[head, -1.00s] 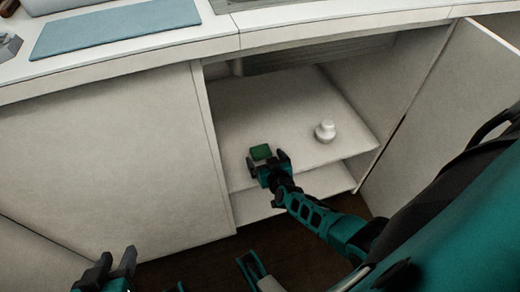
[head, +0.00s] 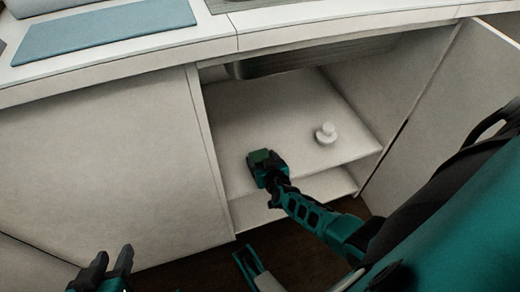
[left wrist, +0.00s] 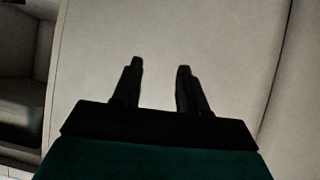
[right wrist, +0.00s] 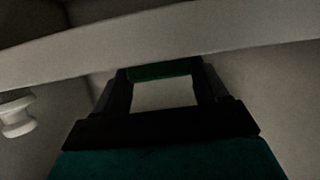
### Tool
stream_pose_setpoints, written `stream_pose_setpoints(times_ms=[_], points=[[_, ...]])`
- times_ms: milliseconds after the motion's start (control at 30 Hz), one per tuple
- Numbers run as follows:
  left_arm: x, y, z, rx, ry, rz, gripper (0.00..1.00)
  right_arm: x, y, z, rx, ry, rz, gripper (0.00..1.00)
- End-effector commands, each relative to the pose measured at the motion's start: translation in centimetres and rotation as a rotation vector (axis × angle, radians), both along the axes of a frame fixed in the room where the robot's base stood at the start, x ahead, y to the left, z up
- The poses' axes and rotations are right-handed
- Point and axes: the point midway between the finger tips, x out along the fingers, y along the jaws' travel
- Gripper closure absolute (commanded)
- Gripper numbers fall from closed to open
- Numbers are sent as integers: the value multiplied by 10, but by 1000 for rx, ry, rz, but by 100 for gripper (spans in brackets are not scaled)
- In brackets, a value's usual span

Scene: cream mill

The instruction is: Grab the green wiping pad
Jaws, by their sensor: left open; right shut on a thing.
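The green wiping pad (head: 261,156) is at the front part of the cabinet's upper shelf (head: 240,115), between the fingers of my right gripper (head: 266,160). In the right wrist view the pad (right wrist: 160,70) shows as a dark green strip spanning the two fingertips (right wrist: 162,75), which are shut on it. I cannot tell whether the pad still touches the shelf. My left gripper (head: 108,264) is open and empty in front of the closed cabinet panel at the lower left. In the left wrist view its fingers (left wrist: 160,68) are apart with nothing between them.
A white knobbed object (head: 326,133) stands on the shelf to the right of the pad. The open cabinet door (head: 450,110) is on the right. A sink basin (head: 310,57) hangs above the shelf. A blue mat (head: 105,30) lies on the countertop.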

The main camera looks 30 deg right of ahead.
Motion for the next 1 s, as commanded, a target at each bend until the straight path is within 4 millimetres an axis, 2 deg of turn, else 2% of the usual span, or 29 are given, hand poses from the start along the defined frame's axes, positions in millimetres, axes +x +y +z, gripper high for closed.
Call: stream_pose_setpoints(times_ms=[333, 567, 867, 933, 1000], points=[[-4, 1, -2, 1, 10, 0, 57, 0, 0, 1, 0, 0, 0, 57], [-3, 2, 10, 3, 3, 6, 57, 0, 0, 15, 0, 0, 0, 57], [-1, 13, 35, 21, -12, 27, 57, 0, 0, 56, 2, 0, -1, 57], [-8, 20, 34, 40, -2, 29, 57, 0, 0, 68, 1, 0, 0, 57], [-9, 20, 46, 39, -1, 30, 57, 0, 0, 82, 0, 0, 0, 57]])
